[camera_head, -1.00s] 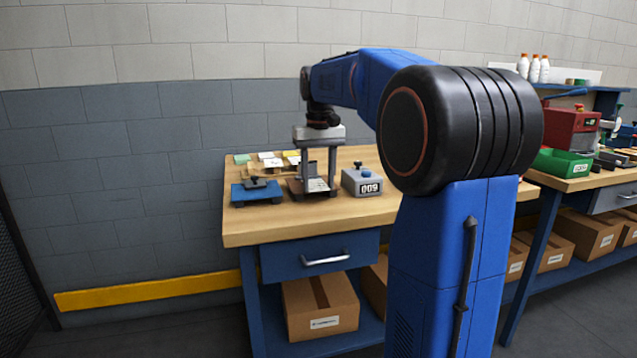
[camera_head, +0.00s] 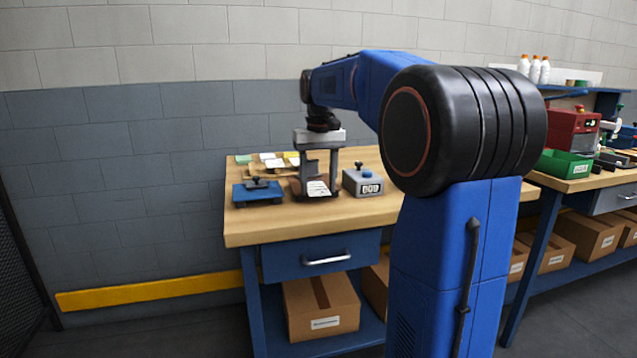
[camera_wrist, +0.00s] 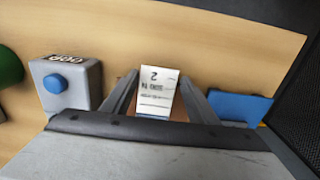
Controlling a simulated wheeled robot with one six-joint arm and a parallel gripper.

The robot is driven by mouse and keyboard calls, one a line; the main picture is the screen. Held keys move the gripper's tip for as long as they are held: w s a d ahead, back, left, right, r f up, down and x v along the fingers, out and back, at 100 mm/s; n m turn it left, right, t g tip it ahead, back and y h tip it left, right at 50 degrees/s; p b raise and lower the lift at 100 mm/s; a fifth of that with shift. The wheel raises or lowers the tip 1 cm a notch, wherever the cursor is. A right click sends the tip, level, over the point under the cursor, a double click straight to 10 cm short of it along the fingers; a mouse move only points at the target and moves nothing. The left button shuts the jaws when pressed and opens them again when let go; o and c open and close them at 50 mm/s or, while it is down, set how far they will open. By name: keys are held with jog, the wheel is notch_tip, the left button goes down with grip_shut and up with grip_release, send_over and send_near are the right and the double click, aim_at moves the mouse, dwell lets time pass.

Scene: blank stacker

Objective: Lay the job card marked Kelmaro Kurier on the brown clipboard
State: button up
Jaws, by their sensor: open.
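A white printed card (camera_head: 318,188) lies on the brown clipboard (camera_head: 300,191) near the left front of the wooden bench. The card also shows in the wrist view (camera_wrist: 158,92), between my fingers, with brown clipboard (camera_wrist: 180,112) visible beside it. Its print is too small or blurred to confirm the name. My gripper (camera_head: 319,189) points down over the clipboard with its fingers spread on either side of the card. It is open, and the card's near end is hidden by the gripper body in the wrist view.
A blue clipboard (camera_head: 256,194) lies to the left. A grey counter box with a blue knob (camera_head: 362,182) stands close on the right. Green (camera_head: 243,159), white and yellow cards lie behind, towards the wall. Bare wood lies in front.

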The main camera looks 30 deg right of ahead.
aim_at(319, 193)
jog(key=shift+d+f, duration=0.15)
jog(key=shift+f, duration=0.3)
notch_tip(319, 193, up, 13)
jog(key=shift+f, duration=0.1)
jog(key=s+a+f+n+t, duration=0.2)
jog(key=s+a+f, duration=0.8)
jog(key=s, duration=0.4)
jog(key=s+a+f+t, duration=0.1)
jog(key=s+a+f, duration=0.1)
jog(key=s+f, duration=0.6)
jog(key=s+a+f+n+t, duration=0.1)
jog(key=s+a+f, duration=0.2)
jog(key=s+f, duration=0.5)
notch_tip(319, 193, down, 4)
jog(key=shift+a+r+t, duration=0.1)
jog(key=shift+a+t, duration=0.2)
jog(key=shift+a, duration=0.05)
